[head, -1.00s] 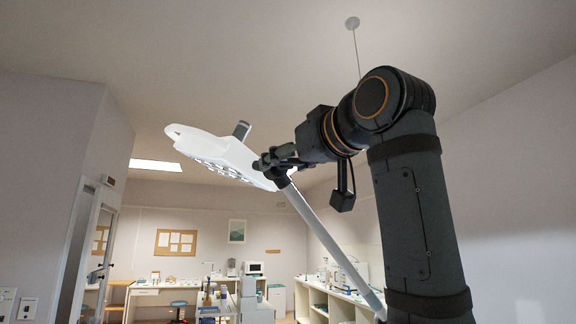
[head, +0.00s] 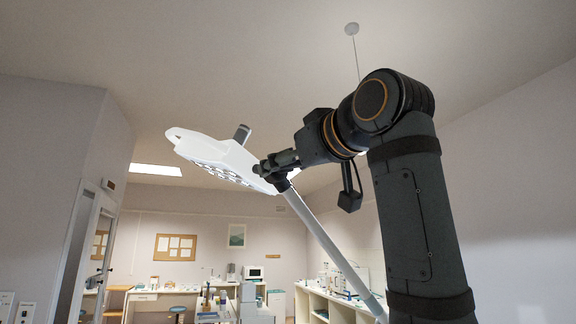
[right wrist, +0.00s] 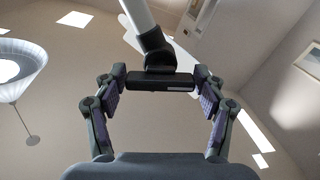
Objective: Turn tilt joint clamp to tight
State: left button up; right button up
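A white lamp head (head: 215,155) with a grey handle hangs tilted at the upper end of a grey pole (head: 330,245) in the head view. My right gripper (head: 270,168) is at the joint between lamp head and pole, and its fingers partly hide that joint. In the right wrist view, the tilt joint clamp (right wrist: 160,82) is a dark bar below the joint. I cannot read the clamp's setting. My left gripper is not in view.
A white conical pendant lamp (right wrist: 20,70) hangs from the ceiling at the left of the right wrist view. Benches with lab equipment (head: 160,295) stand far back in the head view. The air left of the lamp head is clear.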

jog(key=shift+o, duration=0.9)
jog(key=v, duration=1.2)
jog(key=shift+d, duration=0.1)
